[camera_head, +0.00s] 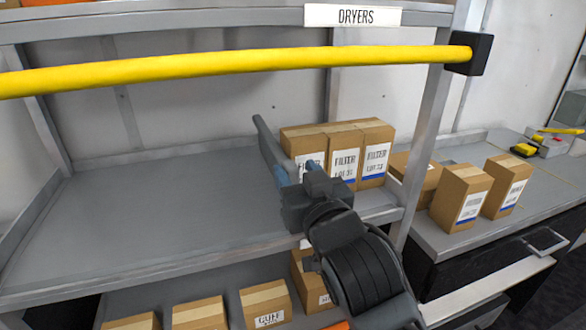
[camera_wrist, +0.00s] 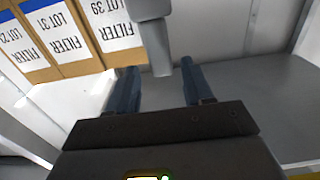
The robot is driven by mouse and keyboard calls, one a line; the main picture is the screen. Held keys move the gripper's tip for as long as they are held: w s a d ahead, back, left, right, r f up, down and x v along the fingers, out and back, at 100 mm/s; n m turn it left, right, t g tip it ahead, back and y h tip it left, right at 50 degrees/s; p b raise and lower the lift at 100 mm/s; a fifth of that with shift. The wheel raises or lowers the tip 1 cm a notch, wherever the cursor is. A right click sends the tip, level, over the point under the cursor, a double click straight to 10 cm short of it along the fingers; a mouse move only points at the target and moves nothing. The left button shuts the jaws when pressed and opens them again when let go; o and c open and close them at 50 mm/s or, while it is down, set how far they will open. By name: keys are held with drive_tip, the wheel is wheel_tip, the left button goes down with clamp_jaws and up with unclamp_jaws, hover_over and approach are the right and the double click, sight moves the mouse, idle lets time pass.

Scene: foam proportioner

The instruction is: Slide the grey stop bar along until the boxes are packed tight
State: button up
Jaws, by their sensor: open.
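The grey stop bar (camera_head: 267,140) stands on the middle shelf, just left of three brown filter boxes (camera_head: 343,137). The boxes stand upright side by side, white labels facing front; they also show upside down in the wrist view (camera_wrist: 62,32). My gripper (camera_head: 296,174) is at the front of the bar, before the leftmost box. In the wrist view my gripper (camera_wrist: 160,80) is open, and the end of the bar (camera_wrist: 155,45) shows between its fingertips. I cannot tell whether the bar touches the nearest box. My wrist hides the lower part of the left box.
The shelf (camera_head: 150,205) is bare to the left of the bar. A yellow rail (camera_head: 240,62) crosses in front, above the shelf. More boxes stand on the lower shelf (camera_head: 265,303) and on the right counter (camera_head: 462,195). A shelf upright (camera_head: 420,140) is right of the row.

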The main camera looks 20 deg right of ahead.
drive_tip(key=shift+s+b, duration=0.3)
drive_tip(key=shift+s, duration=1.9)
drive_tip(key=s+d+f+n+g+y, duration=0.1)
drive_tip(key=s+f, duration=0.6)
drive_tip(key=s, duration=0.3)
drive_tip(key=s+d+f+g, duration=0.1)
drive_tip(key=s+f, duration=0.6)
drive_tip(key=s, duration=0.2)
drive_tip(key=s+d+g, duration=0.1)
drive_tip(key=s+d, duration=0.1)
drive_tip(key=s, duration=1.8)
drive_tip(key=shift+d+r+m, duration=0.15)
drive_tip(key=shift+r+m, duration=0.15)
drive_tip(key=shift+r, duration=0.1)
drive_tip(key=shift+s, duration=0.1)
